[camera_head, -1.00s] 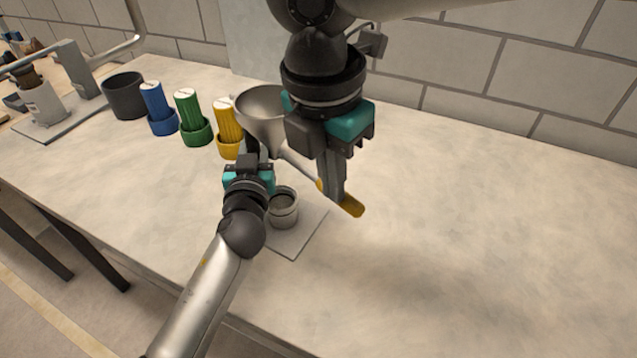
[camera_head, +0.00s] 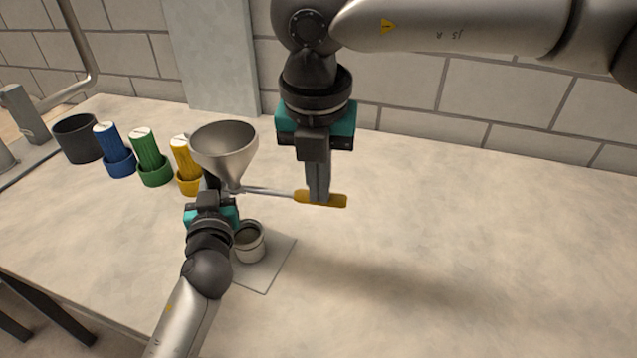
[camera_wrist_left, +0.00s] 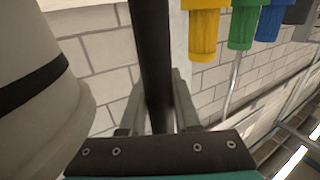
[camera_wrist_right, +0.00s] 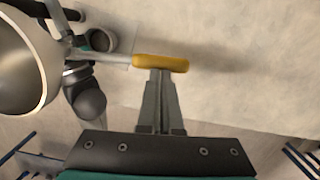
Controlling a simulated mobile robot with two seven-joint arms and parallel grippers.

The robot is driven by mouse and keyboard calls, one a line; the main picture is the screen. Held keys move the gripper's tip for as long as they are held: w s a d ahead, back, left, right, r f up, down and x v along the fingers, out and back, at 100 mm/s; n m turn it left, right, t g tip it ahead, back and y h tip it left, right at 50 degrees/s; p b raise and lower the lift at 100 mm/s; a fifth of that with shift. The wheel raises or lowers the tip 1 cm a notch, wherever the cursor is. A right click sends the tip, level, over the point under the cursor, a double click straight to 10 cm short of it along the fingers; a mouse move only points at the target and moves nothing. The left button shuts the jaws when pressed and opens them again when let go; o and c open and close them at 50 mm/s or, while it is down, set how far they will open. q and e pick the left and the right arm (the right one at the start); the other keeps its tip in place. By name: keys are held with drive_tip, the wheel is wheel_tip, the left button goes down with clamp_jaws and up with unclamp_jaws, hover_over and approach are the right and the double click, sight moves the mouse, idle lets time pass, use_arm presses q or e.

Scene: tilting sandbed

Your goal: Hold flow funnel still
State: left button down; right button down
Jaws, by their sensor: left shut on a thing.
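The grey metal funnel (camera_head: 225,150) is upright, its wide mouth up, above the small grey cup (camera_head: 249,241). My left gripper (camera_head: 209,186) is beside its narrow lower part, shut on a dark upright bar that shows in the left wrist view (camera_wrist_left: 152,60). Whether the bar joins the funnel is hidden. My right gripper (camera_head: 318,196) is shut on a yellow handle (camera_head: 335,200), also seen in the right wrist view (camera_wrist_right: 160,63). A thin metal rod runs from the handle to the funnel's lower part; its far end is unclear.
The grey cup stands on a thin square plate (camera_head: 262,278). Yellow (camera_head: 183,160), green (camera_head: 146,150) and blue (camera_head: 108,143) ribbed cylinders in matching cups and a dark pot (camera_head: 78,140) stand at left. The table's right side is clear.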

drive_tip(key=shift+s+a, duration=0.35)
drive_tip(key=shift+a, duration=0.4)
drive_tip(key=s+a+r, duration=0.1)
drive_tip(key=s+r, duration=0.3)
drive_tip(key=r, duration=0.8)
drive_tip(key=shift+s+a, duration=0.15)
drive_tip(key=shift+s, duration=0.1)
